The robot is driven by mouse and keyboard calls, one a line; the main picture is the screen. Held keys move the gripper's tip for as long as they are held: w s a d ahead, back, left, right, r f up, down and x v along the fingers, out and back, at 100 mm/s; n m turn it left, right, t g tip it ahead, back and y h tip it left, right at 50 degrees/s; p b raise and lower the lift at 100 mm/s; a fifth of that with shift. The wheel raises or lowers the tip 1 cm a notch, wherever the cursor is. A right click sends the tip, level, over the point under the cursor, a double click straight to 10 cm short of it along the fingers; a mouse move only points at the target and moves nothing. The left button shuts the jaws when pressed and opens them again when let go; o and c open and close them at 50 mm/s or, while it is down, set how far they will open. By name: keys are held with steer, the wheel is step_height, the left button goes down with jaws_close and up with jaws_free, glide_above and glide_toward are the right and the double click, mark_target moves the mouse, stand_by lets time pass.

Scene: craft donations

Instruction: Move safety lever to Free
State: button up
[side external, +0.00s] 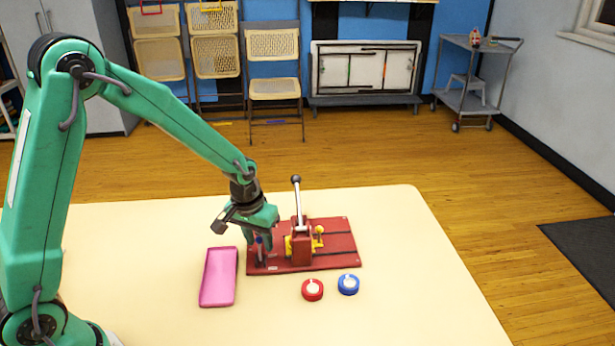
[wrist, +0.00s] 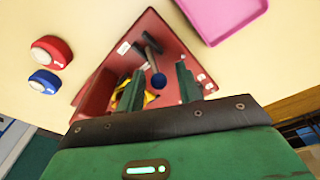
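A red base plate (side external: 335,258) on the table carries a lever device. A small dark lever with a blue ball knob (wrist: 158,81) stands at the plate's left end in the side view, where the knob (side external: 259,240) is partly hidden by my gripper. My gripper (side external: 260,240) is low over that end, pointing down. In the wrist view my gripper (wrist: 158,86) is open, with the blue knob in the gap between its green fingers; I see no clear contact. Small white labels (wrist: 124,48) lie on the plate, too small to read.
A tall silver lever with a black ball (side external: 297,190) rises from the red block, with yellow parts (side external: 319,238) beside it. A pink tray (side external: 219,277) lies left of the plate. Red (side external: 312,289) and blue (side external: 348,284) round pieces sit in front. The table's right side is clear.

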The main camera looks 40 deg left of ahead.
mark_target(258, 237)
steer(key=shift+r, duration=3.75)
